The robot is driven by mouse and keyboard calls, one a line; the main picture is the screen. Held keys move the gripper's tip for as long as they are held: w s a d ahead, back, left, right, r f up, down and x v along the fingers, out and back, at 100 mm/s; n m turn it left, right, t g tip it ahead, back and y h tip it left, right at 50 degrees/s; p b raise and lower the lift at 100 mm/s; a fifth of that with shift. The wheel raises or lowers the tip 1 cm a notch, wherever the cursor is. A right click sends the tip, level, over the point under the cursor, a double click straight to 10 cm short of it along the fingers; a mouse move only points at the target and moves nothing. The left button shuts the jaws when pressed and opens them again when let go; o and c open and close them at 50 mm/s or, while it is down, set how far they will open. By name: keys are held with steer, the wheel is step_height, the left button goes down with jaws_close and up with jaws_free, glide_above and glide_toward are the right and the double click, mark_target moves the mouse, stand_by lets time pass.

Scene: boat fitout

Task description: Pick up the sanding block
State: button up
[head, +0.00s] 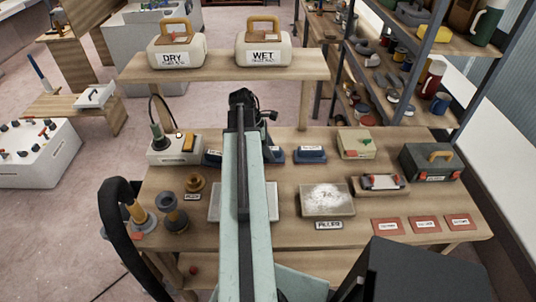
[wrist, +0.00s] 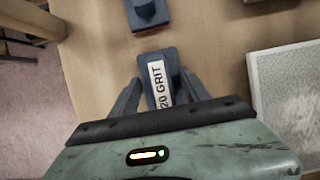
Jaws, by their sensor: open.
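In the wrist view a dark blue sanding block (wrist: 171,64) with a white label ending in "20 GRIT" lies on the wooden bench. My gripper (wrist: 161,80) is open, with one finger on each side of this block. I cannot tell whether the fingers touch it. The block's near end is hidden by my gripper body. A second blue block (wrist: 148,10) with an orange-red underside lies just beyond it. In the head view blue blocks (head: 310,154) stand in a row at the back of the bench, partly hidden by my arm.
A pale, grey-rimmed panel (wrist: 290,95) lies right of the block in the wrist view. In the head view a filler tray (head: 327,213), a toolbox (head: 432,162), a corded tool station (head: 174,150) and spools (head: 174,221) crowd the bench. A raised shelf (head: 215,68) stands behind.

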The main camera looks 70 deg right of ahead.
steer(key=shift+f, duration=0.1)
jaws_close()
